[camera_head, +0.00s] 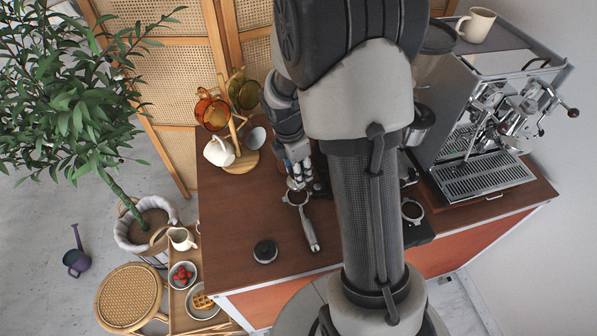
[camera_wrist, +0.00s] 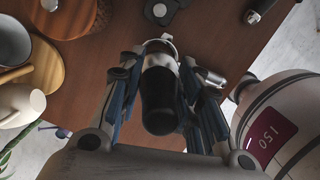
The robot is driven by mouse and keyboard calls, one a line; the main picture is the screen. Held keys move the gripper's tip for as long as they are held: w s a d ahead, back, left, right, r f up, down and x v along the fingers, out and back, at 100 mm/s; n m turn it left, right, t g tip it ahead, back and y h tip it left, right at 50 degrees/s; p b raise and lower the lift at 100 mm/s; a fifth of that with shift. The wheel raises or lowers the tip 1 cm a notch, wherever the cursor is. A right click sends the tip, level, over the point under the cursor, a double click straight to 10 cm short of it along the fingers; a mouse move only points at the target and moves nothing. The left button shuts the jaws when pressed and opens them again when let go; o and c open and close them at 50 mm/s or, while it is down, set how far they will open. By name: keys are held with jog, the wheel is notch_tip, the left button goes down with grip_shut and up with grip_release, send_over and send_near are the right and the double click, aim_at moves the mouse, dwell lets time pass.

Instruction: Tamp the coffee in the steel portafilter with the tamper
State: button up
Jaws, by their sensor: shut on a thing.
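My gripper (camera_head: 297,166) is shut on the tamper, its fingers on both sides of the handle. In the wrist view the tamper (camera_wrist: 160,98) shows as a thick black handle between the fingers. The steel portafilter (camera_head: 304,214) lies on the brown counter, its round basket directly below my gripper and its handle pointing toward the front. The tamper's lower end is at or just above the basket; I cannot tell whether it touches the coffee. The coffee itself is hidden. In the wrist view a shiny rim (camera_wrist: 166,38) shows just beyond the tamper.
The espresso machine (camera_head: 484,140) stands at the right of the counter (camera_head: 228,225), with another portafilter (camera_head: 412,210) near it. A mug tree (camera_head: 243,160) stands left of my gripper. A black round piece (camera_head: 265,251) lies front left. The counter's front left is mostly clear.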

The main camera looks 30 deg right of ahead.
jog(key=shift+s+d+f+b, duration=0.1)
jog(key=shift+d+f+b, duration=0.05)
jog(key=shift+f+b, duration=2.1)
jog(key=shift+f, duration=0.15)
jog(key=shift+f+p, duration=0.3)
jog(key=shift+p, duration=0.1)
jog(key=shift+f+b, duration=0.45)
jog(key=shift+f, duration=0.25)
dwell(1.1)
jog(key=shift+f+p, duration=0.3)
jog(key=shift+p, duration=0.15)
dwell(2.0)
jog(key=shift+r, duration=0.2)
jog(key=shift+r+p, duration=1.05)
jog(key=shift+p, duration=0.15)
